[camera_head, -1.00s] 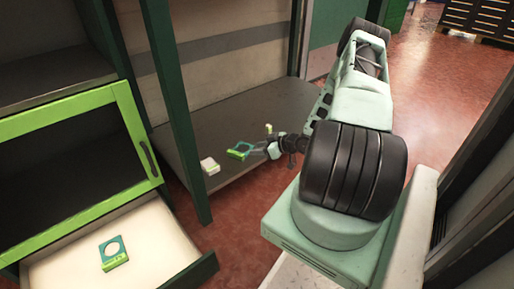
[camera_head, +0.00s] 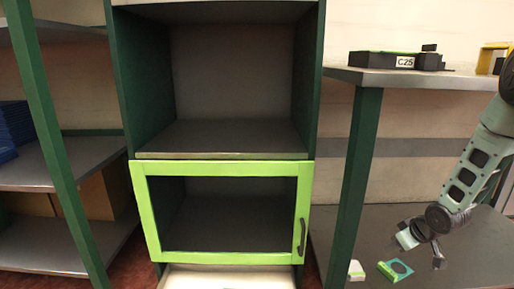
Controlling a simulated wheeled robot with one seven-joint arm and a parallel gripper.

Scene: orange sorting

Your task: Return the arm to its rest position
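My gripper (camera_head: 404,240) is at the lower right of the head view, at the end of my pale green arm. It hangs above the dark lower shelf, with a green and teal flat item (camera_head: 395,270) just below it in the picture. The upper part of my arm runs out of the picture at the right edge.
A white item (camera_head: 356,270) lies left of the teal one. The green-framed cabinet door (camera_head: 150,215) appears closed, above a partly visible pale drawer (camera_head: 230,279). A green post (camera_head: 358,165) and an upper shelf (camera_head: 420,78) with a box labelled C25 (camera_head: 385,60) stand near my arm.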

